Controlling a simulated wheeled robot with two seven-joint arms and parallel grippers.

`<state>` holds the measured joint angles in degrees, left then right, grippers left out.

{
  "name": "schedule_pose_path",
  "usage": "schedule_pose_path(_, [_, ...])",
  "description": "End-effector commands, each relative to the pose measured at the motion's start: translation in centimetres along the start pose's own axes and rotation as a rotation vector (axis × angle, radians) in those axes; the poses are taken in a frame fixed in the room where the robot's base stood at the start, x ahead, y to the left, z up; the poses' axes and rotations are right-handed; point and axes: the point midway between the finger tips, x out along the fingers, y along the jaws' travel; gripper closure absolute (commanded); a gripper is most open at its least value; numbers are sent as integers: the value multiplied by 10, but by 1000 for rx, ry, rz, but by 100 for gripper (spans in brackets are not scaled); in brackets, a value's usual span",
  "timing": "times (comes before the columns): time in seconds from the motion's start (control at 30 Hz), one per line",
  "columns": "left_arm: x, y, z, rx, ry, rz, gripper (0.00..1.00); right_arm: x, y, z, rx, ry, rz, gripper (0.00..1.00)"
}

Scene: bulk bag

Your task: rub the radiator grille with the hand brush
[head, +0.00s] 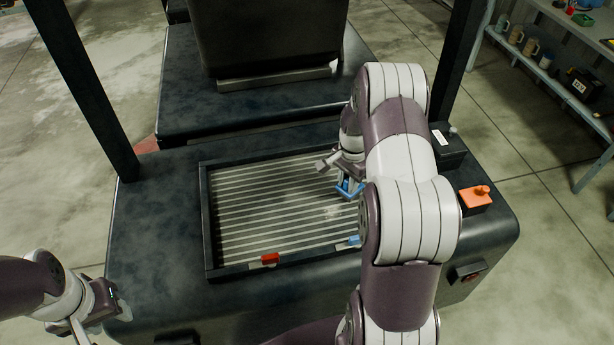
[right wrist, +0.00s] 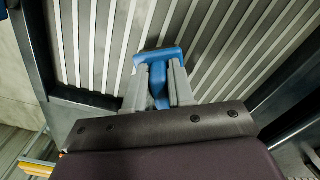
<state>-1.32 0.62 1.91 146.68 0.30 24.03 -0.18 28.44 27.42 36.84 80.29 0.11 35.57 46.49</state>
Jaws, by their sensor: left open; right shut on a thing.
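The radiator grille (head: 262,222) is a dark-framed panel of pale slats on top of the dark machine body; slats also fill much of the right wrist view (right wrist: 105,45). A pale smudge shows on the slats near the blue tool. My right gripper (head: 342,172) is shut on a blue hand brush (head: 349,190) over the right part of the grille. In the right wrist view the blue handle (right wrist: 158,75) sits between the two fingers. I cannot tell whether the brush touches the slats. My left gripper (head: 108,302) is open and empty, left of the machine's front corner.
A red clip (head: 269,259) and a blue clip (head: 348,242) sit on the grille's front frame. An orange block with a knob (head: 477,197) is at the right. Dark posts (head: 88,85) flank the machine. A shelf with mugs (head: 530,47) stands at upper right.

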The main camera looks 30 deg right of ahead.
Motion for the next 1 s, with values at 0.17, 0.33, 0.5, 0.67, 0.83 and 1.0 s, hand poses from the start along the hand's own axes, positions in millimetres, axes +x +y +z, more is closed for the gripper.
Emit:
schedule_pose_path(0.17, [-12, 0, -1, 0, 0, 0, 53, -15, 0, -2, -4, 2, -2, 100])
schedule_pose_path(0.33, [-23, 0, -3, 0, 0, 0, 53, -37, 0, -2, -7, 0, 0, 100])
schedule_pose_path(0.5, [-35, 0, -4, 0, 0, 0, 53, -53, 0, -3, -10, 0, 0, 100])
schedule_pose_path(0.67, [-46, 0, -5, 0, 0, 0, 53, -67, 0, -4, -13, 0, 0, 100])
schedule_pose_path(0.83, [-56, 0, -7, 0, 0, 0, 53, -80, -1, -5, -16, 0, 0, 100])
schedule_pose_path(1.0, [-57, 0, -7, 0, 0, 0, 53, -84, -1, -5, -17, 0, 0, 100])
